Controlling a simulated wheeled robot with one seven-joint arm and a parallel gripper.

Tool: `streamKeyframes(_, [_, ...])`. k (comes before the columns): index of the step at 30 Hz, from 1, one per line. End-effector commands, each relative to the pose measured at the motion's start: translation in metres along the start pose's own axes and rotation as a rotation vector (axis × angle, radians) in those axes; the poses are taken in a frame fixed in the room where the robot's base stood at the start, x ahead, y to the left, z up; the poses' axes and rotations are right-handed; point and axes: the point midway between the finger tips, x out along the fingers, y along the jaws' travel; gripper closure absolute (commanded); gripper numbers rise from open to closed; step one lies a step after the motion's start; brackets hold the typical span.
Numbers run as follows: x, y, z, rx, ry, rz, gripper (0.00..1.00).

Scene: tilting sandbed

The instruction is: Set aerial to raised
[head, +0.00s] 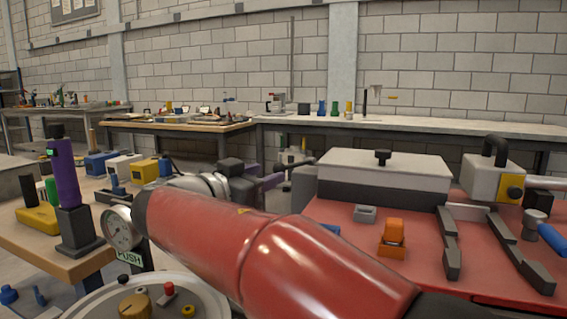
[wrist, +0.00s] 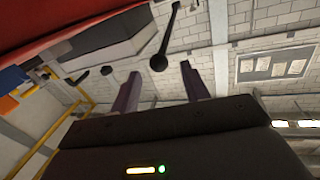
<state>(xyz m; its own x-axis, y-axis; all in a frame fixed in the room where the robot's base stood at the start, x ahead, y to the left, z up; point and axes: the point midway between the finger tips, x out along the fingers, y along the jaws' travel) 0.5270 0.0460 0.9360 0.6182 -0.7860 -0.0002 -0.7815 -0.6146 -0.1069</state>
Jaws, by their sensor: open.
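No part is clearly marked as the aerial. A dark thin rod with a ball end (wrist: 159,61) shows in the wrist view, beyond and between my fingertips; it may be the aerial. A thin grey upright pole (head: 291,60) stands against the back wall in the head view; I cannot tell whether it is the same thing. My gripper (head: 276,172) reaches out left of the red table, with its purple fingers apart. In the wrist view my gripper (wrist: 160,72) is open, with nothing seen between the fingers. My red arm hides much of the middle.
The red table (head: 340,240) at right holds a lidded grey box (head: 380,190), an orange switch (head: 393,236) and dark rails (head: 450,243). A wooden table (head: 40,245) at left carries a purple upright part (head: 63,178). A gauge (head: 121,228) stands close to my arm.

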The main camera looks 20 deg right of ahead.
Motion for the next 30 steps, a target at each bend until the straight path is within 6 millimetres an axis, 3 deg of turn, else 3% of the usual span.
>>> streamKeyframes(12, [0.062,0.0,-0.001,-0.002,0.001,0.003,0.54])
streamKeyframes(24, [0.072,0.0,0.0,0.0,0.0,0.0,0.54])
streamKeyframes(30, [0.072,0.0,0.0,0.0,0.0,0.0,0.79])
